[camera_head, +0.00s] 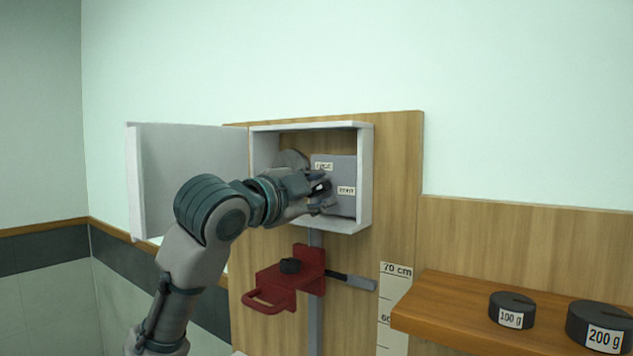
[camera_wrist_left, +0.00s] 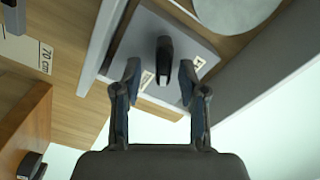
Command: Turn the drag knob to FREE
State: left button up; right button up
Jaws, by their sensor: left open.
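The drag knob is a black bar-shaped knob (camera_wrist_left: 164,62) on a grey panel (camera_head: 342,172) inside an open white box (camera_head: 364,190). Two white labels show on the panel in the head view; their words are too small to read surely. My left gripper (camera_head: 316,190) reaches into the box in front of the panel. In the left wrist view my left gripper (camera_wrist_left: 158,82) is open, with one finger on each side of the knob and gaps between. In the head view the gripper hides most of the knob. My right gripper is not in view.
The white door (camera_head: 190,165) stands open at the left. Below the box are a red bracket (camera_head: 285,280) with a handle and a grey rail. At right, a wooden shelf (camera_head: 450,305) holds a 100 g weight (camera_head: 512,310) and a 200 g weight (camera_head: 598,326).

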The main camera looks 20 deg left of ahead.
pick_arm(q)
jog(key=shift+w+d, duration=0.25)
jog(key=shift+d, duration=0.15)
jog(key=shift+w+a+f, duration=0.1)
jog(key=shift+w+a, duration=0.05)
jog(key=shift+a, duration=0.85)
jog(key=c, duration=0.7)
jog(key=shift+a, duration=0.1)
grip_shut()
jog(key=shift+d, duration=0.25)
jog(key=n, duration=0.3)
jog(key=shift+a+r, duration=0.1)
jog(key=shift+r, duration=0.1)
jog(key=n, duration=0.3)
jog(key=shift+r, duration=0.1)
jog(key=n, duration=0.5)
jog(key=shift+n, duration=0.4)
